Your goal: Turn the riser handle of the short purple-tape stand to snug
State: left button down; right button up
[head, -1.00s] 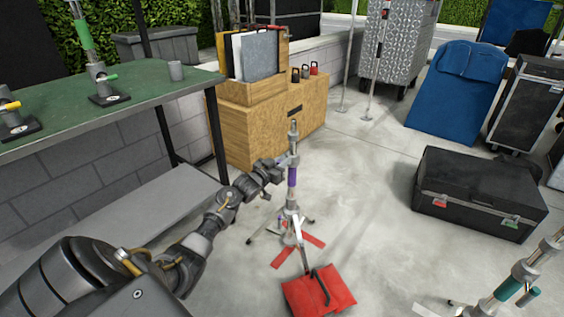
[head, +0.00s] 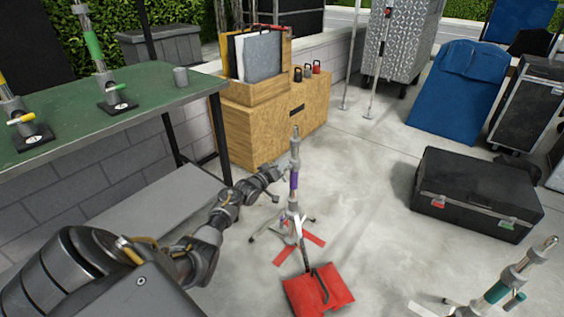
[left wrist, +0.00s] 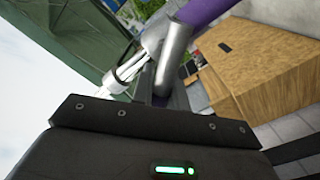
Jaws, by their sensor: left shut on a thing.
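The short purple-tape stand (head: 294,182) stands upright on the concrete in the middle of the head view, with a purple band on its grey tube. My left gripper (head: 282,170) reaches it from the left, at the height of the purple band, and is shut on its riser handle. The handle is too small and covered to make out in the head view. In the left wrist view the purple band (left wrist: 207,10) and a metal collar (left wrist: 174,55) show just beyond the gripper body; the fingertips are mostly hidden. My right gripper is not in view.
A red sandbag (head: 335,290) lies by the stand's feet. A teal-tape stand (head: 497,292) is at the lower right. A green-topped table (head: 150,105) with more stands is at the left, a wooden cabinet (head: 255,135) behind, a black case (head: 475,195) at right. Floor between is clear.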

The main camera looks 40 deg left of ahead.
pick_arm(q)
jog(key=shift+a+f+n+p, duration=0.25)
jog(key=shift+f+n, duration=0.1)
jog(key=shift+n, duration=1.35)
jog(key=shift+a+f+n+p, duration=0.1)
jog(key=shift+f+n+p, duration=0.2)
jog(key=shift+n, duration=1.4)
jog(key=shift+a+f+n+p, duration=0.25)
jog(key=shift+f+n, duration=0.1)
jog(key=shift+n, duration=1.35)
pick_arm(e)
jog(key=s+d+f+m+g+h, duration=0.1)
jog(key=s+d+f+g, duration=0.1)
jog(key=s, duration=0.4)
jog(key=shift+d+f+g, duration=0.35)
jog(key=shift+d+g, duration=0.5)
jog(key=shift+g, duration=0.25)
pick_arm(q)
jog(key=c, duration=1.4)
grip_release()
jog(key=shift+s, duration=0.1)
